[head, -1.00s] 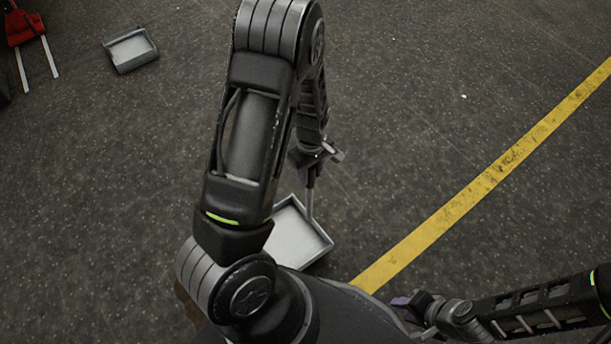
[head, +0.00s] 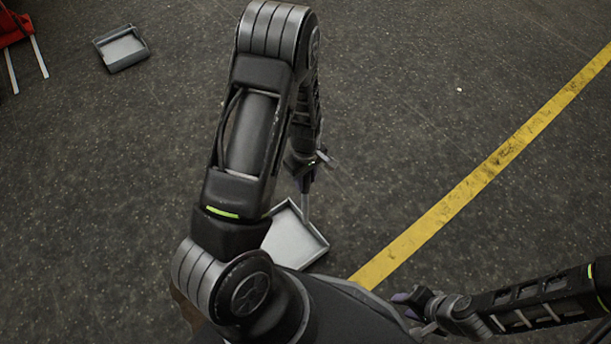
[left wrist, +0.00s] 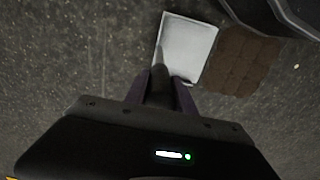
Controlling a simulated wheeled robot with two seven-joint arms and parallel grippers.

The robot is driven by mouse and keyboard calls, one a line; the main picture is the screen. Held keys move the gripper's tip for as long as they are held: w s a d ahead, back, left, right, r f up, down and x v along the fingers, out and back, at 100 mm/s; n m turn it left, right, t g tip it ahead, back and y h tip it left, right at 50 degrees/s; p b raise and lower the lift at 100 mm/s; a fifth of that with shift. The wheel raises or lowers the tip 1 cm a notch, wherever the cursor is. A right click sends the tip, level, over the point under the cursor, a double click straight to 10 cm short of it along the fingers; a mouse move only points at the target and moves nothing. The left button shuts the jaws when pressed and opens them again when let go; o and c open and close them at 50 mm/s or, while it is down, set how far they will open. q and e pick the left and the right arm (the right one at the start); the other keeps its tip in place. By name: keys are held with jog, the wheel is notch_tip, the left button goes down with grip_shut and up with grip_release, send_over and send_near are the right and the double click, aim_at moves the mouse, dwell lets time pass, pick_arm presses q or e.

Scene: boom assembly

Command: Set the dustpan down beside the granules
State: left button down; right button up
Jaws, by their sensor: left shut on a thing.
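The dustpan is a pale grey, shallow pan (head: 294,240) with a thin upright handle. My left gripper (head: 305,165) is shut on the handle, above the pan. In the left wrist view the handle runs between the fingers (left wrist: 163,88) to the pan (left wrist: 188,45). Whether the pan touches the floor is hard to tell. A brown, blocky patch (left wrist: 242,62) lies beside the pan in the left wrist view; I cannot tell if it is the granules. My right gripper (head: 412,302) is at the lower right, away from the dustpan; its jaws are unclear.
A grey open tray (head: 122,49) lies on the dark floor at the upper left, near a red thing with two pale prongs (head: 14,38). A yellow floor line (head: 480,180) runs diagonally on the right.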

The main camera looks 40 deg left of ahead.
pick_arm(q)
jog(key=c, duration=1)
grip_release()
jog(key=shift+c, duration=0.2)
notch_tip(320, 180, up, 12)
jog(key=p, duration=0.4)
jog(key=shift+r, duration=0.1)
